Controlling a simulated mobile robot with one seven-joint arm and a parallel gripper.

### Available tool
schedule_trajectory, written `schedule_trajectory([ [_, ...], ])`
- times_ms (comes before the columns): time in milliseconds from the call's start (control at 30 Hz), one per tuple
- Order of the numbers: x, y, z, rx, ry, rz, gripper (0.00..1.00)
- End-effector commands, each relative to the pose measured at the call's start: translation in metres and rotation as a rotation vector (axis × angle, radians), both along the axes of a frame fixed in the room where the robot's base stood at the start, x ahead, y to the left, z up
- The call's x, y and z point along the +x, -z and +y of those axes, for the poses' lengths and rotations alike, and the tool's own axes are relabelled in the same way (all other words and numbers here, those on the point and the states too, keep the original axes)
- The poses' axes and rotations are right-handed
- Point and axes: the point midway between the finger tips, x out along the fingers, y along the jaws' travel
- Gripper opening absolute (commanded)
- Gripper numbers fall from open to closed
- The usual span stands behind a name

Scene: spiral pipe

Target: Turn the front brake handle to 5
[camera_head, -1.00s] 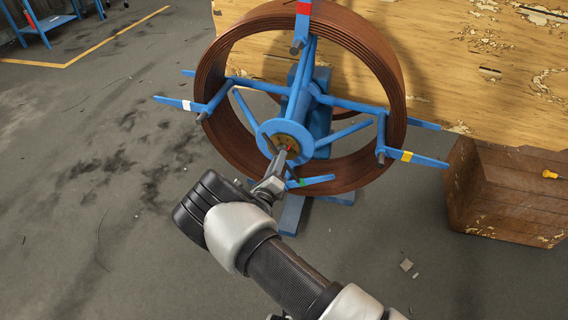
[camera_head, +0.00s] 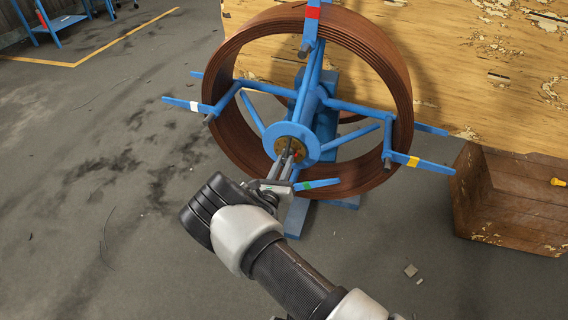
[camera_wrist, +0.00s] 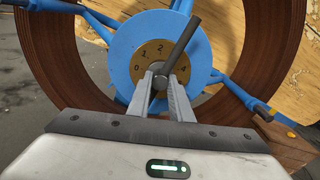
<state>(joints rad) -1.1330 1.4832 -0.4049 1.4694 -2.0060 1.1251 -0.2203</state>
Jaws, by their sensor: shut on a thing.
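The front brake handle is a dark bar (camera_wrist: 185,38) on the hub of the blue spool stand. In the wrist view it slants up and right from its pivot. The brass dial (camera_wrist: 147,53) behind it shows 0, 1 and 2 on its left and top. The bar lies to the right of the 2. In the head view my gripper (camera_head: 287,165) reaches the hub from below; the handle is small there.
A large brown coil (camera_head: 398,75) sits around the blue arms, which have coloured bands. The green-banded arm (camera_head: 320,184) lies close right of my gripper. A wooden crate (camera_head: 505,195) stands at right, a wooden panel behind. The floor at left is clear.

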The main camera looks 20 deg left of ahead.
Motion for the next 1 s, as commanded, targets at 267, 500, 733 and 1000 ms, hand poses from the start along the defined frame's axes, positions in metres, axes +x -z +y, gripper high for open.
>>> schedule_trajectory([
  [267,-0.0011,0.0032,-0.0017,0.019,0.002,0.006,0.0],
  [500,-0.0012,0.0033,-0.0016,0.018,0.002,0.006,0.0],
  [733,-0.0007,0.002,-0.0009,0.018,0.001,0.004,0.38],
  [1000,-0.0044,0.0005,0.0003,0.019,-0.001,0.002,0.38],
])
